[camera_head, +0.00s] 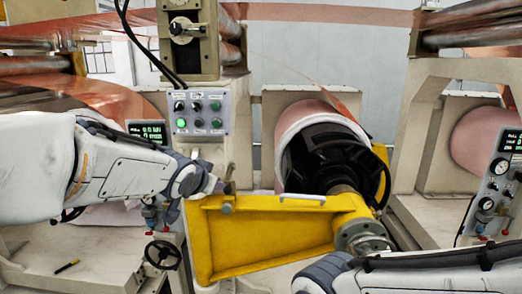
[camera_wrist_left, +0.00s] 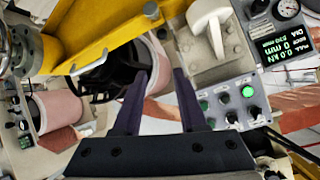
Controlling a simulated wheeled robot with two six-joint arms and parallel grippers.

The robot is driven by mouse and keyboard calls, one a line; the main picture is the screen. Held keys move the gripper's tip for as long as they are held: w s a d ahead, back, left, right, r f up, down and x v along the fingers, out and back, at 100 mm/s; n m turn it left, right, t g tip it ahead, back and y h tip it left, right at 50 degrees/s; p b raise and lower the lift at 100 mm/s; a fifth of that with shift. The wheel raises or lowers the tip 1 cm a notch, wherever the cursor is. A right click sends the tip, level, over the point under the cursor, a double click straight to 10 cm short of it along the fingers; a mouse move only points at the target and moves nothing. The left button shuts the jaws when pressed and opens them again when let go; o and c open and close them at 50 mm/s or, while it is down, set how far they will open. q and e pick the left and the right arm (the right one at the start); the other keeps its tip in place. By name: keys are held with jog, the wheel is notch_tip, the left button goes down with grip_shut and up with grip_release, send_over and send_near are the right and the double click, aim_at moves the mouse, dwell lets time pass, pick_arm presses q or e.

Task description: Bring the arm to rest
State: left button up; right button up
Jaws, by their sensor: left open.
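My left arm (camera_head: 120,170) comes in from the left in the head view and reaches to the left end of the yellow support arm. My left gripper (camera_head: 219,187) is small and partly hidden there, close to the control panel's column. In the left wrist view, the left gripper (camera_wrist_left: 160,72) is open, its two dark fingers apart with nothing held between them. My right arm (camera_head: 420,272) shows at the bottom right of the head view; its gripper is not visible.
The yellow support arm (camera_head: 260,235) with its pale handle (camera_head: 303,200) lies close to both arms. Behind it is the roll (camera_head: 300,118) with a black core. The button panel (camera_head: 199,112) has a lit green button. A black handwheel (camera_head: 162,255) and marker (camera_head: 66,266) are at lower left.

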pick_arm(q)
jog(key=s+d+f+m+g, duration=0.1)
jog(key=s+d+f+g, duration=0.3)
jog(key=s, duration=0.4)
jog(key=s+d+f+g, duration=0.2)
jog(key=s+d+f, duration=0.2)
jog(key=s+f, duration=0.3)
jog(key=s+f+g, duration=0.2)
jog(key=s+g, duration=0.1)
jog(key=s, duration=0.7)
jog(key=s+f+m+g, duration=0.1)
jog(key=s+f+g, duration=0.1)
jog(key=s, duration=0.8)
jog(key=shift+f+m+g, duration=0.3)
jog(key=shift+f+g, duration=0.1)
jog(key=shift+f, duration=0.3)
